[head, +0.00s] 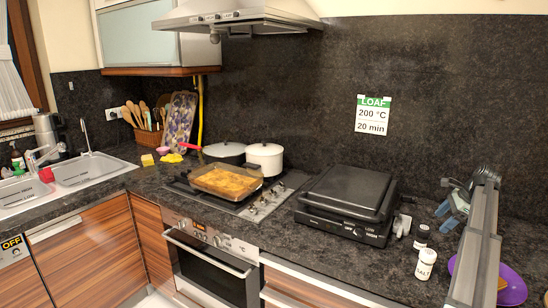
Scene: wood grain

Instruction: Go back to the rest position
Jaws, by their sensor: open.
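My arm reaches in from the lower right of the head view as a long grey metal link. At its far end is my gripper (446,215), small and partly hidden by the link. Its bluish fingers point down and left, over the worktop right of the black grill. The gripper is open, and I see nothing held between its fingers.
The black contact grill (347,198) stands left of the gripper. A salt jar (425,265) and a dark-labelled jar (421,236) stand at the front right. A purple plate (512,286) is partly behind my arm. A glass baking dish (226,183) sits on the hob.

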